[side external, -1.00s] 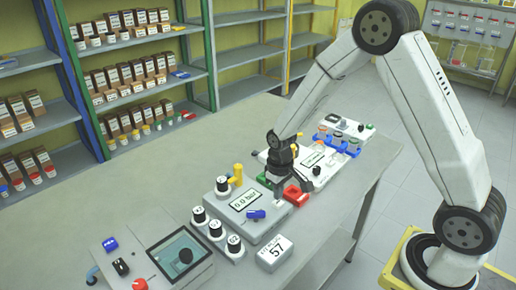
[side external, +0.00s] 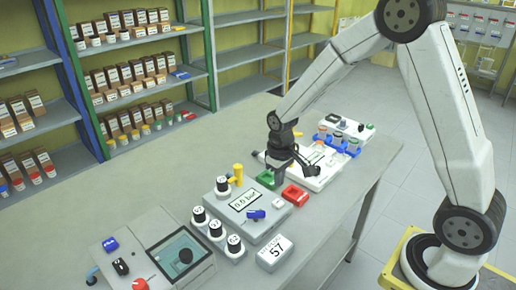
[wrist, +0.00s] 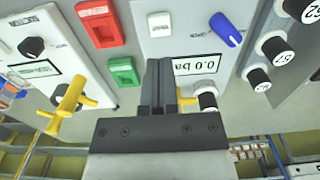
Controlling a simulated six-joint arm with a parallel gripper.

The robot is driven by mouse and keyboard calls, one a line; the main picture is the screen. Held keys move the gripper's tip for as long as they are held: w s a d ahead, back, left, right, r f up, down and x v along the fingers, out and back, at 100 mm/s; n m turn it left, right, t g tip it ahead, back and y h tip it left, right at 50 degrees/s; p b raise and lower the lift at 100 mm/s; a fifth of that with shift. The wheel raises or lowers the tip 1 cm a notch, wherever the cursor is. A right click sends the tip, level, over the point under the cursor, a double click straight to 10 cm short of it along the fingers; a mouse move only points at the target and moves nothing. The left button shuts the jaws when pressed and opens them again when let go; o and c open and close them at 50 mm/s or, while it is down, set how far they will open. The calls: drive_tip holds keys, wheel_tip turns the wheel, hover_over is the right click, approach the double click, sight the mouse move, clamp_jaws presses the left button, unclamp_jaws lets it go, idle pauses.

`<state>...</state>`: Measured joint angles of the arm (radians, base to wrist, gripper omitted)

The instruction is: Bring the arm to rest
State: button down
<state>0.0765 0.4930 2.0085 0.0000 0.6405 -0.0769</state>
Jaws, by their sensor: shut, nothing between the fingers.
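The grey pressure box (side external: 230,215) has a display (side external: 246,200) reading 0.0 bar and a blue knob (side external: 256,215). A green block (side external: 265,180) and a red block (side external: 296,195) sit just beyond it, apart from the fingers in the wrist view.
A yellow valve handle (side external: 238,171) rises close to the gripper. Several numbered black-and-white knobs (side external: 216,230) line the box's front. The bench (side external: 170,180) is clear towards the shelves.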

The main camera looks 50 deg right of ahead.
drive_tip(key=shift+s+a+r, duration=0.15)
drive_tip(key=shift+s+r, duration=0.15)
drive_tip(key=shift+s, duration=0.1)
drive_tip(key=s+a+r+t, duration=0.1)
drive_tip(key=s+r, duration=0.1)
drive_tip(key=s, duration=0.3)
drive_tip(key=s+a+r+t, duration=0.1)
drive_tip(key=s, duration=0.5)
drive_tip(key=shift+s+a+r+t, duration=0.15)
drive_tip(key=shift+a+r+t, duration=0.15)
drive_tip(key=shift+a+r, duration=0.1)
